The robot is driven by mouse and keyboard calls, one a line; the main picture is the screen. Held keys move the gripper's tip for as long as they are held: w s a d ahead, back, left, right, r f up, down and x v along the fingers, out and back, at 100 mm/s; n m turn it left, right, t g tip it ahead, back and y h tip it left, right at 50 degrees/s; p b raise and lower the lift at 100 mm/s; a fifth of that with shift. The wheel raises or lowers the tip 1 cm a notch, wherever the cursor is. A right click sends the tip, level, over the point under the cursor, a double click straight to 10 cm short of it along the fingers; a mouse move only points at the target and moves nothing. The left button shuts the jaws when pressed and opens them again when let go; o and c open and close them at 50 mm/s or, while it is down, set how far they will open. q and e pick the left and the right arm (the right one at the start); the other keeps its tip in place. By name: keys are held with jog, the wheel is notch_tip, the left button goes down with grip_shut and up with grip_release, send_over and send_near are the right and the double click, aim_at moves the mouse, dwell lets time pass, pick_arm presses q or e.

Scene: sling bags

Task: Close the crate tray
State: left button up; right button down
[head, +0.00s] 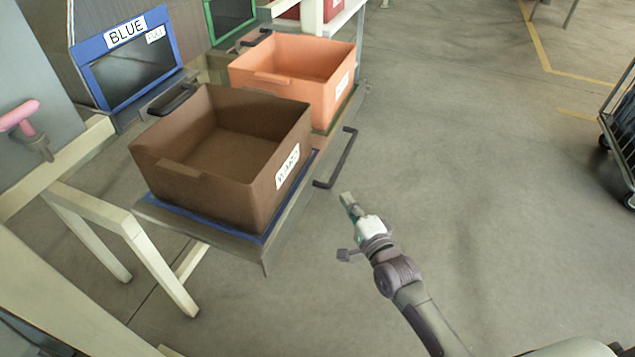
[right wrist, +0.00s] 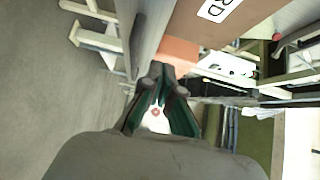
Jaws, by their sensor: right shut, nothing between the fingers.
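The crate tray (head: 265,255) is a grey slide-out shelf with a blue edge, pulled out from the rack. An open brown crate (head: 205,195) with a white label sits on it. A dark bar handle (head: 347,158) stands out along the front of the trays. My right gripper (head: 346,198) is shut and empty, in the air just in front of the tray, below the handle and apart from it in the head view. In the right wrist view the gripper (right wrist: 160,70) points toward the brown crate (right wrist: 195,25). My left gripper is not in view.
An orange crate (head: 290,72) sits on a second tray behind the brown one. A blue-framed bin marked BLUE (head: 128,65) stands at the back left. Cream rack legs (head: 160,265) stand at lower left. A wheeled cart (head: 622,130) is at the far right. Open floor lies between.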

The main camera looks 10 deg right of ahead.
aim_at(314, 170)
jog(key=w+a, duration=0.1)
jog(key=w, duration=0.2)
jog(key=w+a+b, duration=0.1)
jog(key=w, duration=0.1)
jog(key=w+a+b, duration=0.1)
jog(key=w, duration=0.2)
jog(key=shift+w+a+f, duration=0.15)
jog(key=shift+w+a, duration=0.15)
jog(key=shift+a, duration=0.05)
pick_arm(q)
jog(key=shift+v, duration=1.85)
pick_arm(e)
jog(key=shift+w+a, duration=0.35)
jog(key=shift+a, duration=0.1)
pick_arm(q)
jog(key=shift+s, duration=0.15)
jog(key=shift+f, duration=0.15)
pick_arm(e)
jog(key=shift+a, duration=0.1)
